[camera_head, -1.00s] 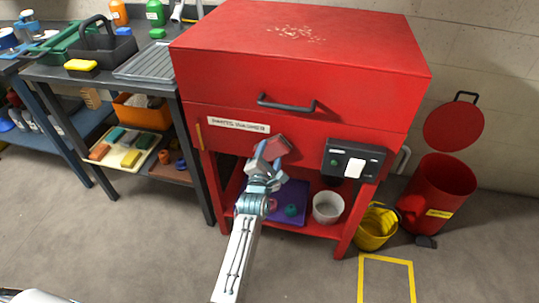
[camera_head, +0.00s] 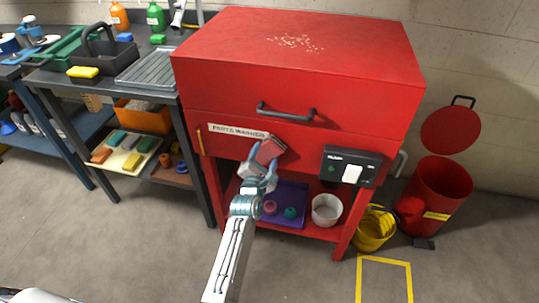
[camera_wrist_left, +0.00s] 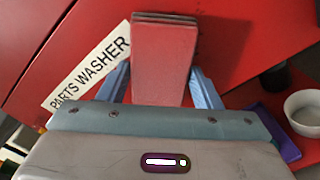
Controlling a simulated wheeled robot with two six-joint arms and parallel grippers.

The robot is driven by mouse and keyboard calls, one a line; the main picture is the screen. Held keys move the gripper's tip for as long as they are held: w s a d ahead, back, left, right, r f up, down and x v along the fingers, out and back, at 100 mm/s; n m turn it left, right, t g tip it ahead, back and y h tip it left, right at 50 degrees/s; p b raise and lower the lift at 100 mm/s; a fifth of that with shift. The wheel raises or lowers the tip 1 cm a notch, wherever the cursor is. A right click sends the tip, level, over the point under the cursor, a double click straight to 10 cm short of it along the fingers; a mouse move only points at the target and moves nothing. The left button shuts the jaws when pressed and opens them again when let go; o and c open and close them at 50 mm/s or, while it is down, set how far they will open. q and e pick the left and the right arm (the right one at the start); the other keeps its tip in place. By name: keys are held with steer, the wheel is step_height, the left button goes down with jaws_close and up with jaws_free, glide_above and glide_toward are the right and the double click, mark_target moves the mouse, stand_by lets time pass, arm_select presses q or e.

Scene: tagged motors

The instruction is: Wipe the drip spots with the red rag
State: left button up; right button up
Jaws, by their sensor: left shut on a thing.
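My left gripper (camera_head: 260,163) is shut on the red rag (camera_head: 270,148), a folded flat pad. It holds the rag in front of the parts washer's front face, just below and right of its name label. In the left wrist view the rag (camera_wrist_left: 164,62) sticks out between the two blue fingers. The red parts washer (camera_head: 350,50) has a closed lid with a dark handle. Pale drip spots (camera_head: 296,42) lie scattered on top of the lid, beyond and above the gripper. My right gripper is not in view.
A dark control box (camera_head: 350,167) sits on the washer's front right. The shelf below holds a purple tray (camera_head: 289,199) and a white bucket (camera_head: 326,209). A yellow bucket (camera_head: 373,228) and red bin (camera_head: 435,192) stand right. A dark workbench (camera_head: 160,78) stands left.

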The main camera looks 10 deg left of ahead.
arm_select(q)
steer(key=shift+w+a+p, duration=0.15)
steer(key=shift+a+p, duration=0.1)
steer(key=shift+a, duration=0.95)
steer(key=shift+w+a+p, duration=0.1)
steer(key=shift+a+p, duration=0.15)
steer(key=shift+a, duration=0.95)
steer(key=shift+s, duration=0.1)
steer(key=shift+s+a, duration=0.1)
steer(key=shift+s, duration=2.85)
steer(key=s, duration=0.3)
